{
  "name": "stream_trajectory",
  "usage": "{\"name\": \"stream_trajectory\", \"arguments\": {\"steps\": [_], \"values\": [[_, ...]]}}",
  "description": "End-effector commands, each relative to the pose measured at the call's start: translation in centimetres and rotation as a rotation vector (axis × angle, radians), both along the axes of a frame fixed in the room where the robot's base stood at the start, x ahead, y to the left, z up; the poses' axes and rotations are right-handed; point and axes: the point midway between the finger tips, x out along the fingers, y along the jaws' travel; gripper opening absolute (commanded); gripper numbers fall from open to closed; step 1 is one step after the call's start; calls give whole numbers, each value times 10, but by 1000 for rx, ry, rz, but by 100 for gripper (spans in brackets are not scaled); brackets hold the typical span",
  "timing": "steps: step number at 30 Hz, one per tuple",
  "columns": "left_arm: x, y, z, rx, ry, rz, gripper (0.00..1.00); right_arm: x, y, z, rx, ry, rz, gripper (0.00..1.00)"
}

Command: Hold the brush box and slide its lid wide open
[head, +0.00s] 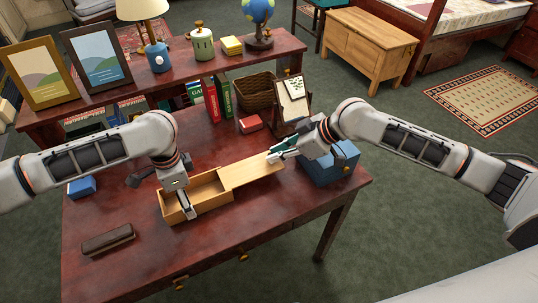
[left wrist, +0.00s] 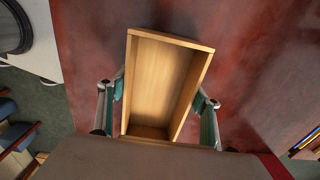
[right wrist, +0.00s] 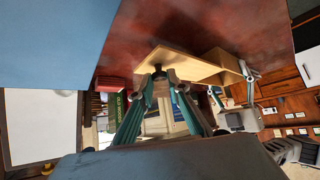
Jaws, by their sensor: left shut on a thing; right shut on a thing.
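The brush box (head: 210,205) is a long pale wooden box on the dark red table. Its inside looks empty in the left wrist view (left wrist: 165,85). My left gripper (head: 180,203) is shut across the box near its left end, one finger on each long side (left wrist: 160,100). The flat wooden lid (head: 250,171) sticks far out past the box's right end, leaving much of the box uncovered. My right gripper (head: 275,155) is at the lid's far right end. In the right wrist view, its fingertips (right wrist: 164,80) close on a dark knob (right wrist: 158,72) on the lid (right wrist: 185,65).
A blue box (head: 330,165) stands close to my right gripper. A small framed picture (head: 293,98) and a red box (head: 250,124) stand behind the lid. A dark brush-like block (head: 107,240) lies front left. The table in front of the lid is clear.

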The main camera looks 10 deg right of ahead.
Motion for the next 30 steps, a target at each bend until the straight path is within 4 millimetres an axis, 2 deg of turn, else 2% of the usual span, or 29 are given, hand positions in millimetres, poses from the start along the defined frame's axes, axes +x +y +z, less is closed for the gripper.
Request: {"name": "stream_trajectory", "arguments": {"steps": [8, 9, 10, 23, 30], "values": [[0, 1, 0, 1, -1, 0, 37, 0, -1, 0, -1, 0, -1, 0], [0, 1, 0, 1, -1, 0, 37, 0, 0, 0, -1, 0, -1, 24], [0, 1, 0, 1, -1, 0, 37, 0, 0, 0, -1, 0, -1, 32], [0, 0, 0, 1, 0, 0, 37, -1, -4, 4, -1, -1, 0, 33], [0, 0, 0, 1, 0, 0, 37, -15, -28, 31, -3, -3, -2, 33]]}}
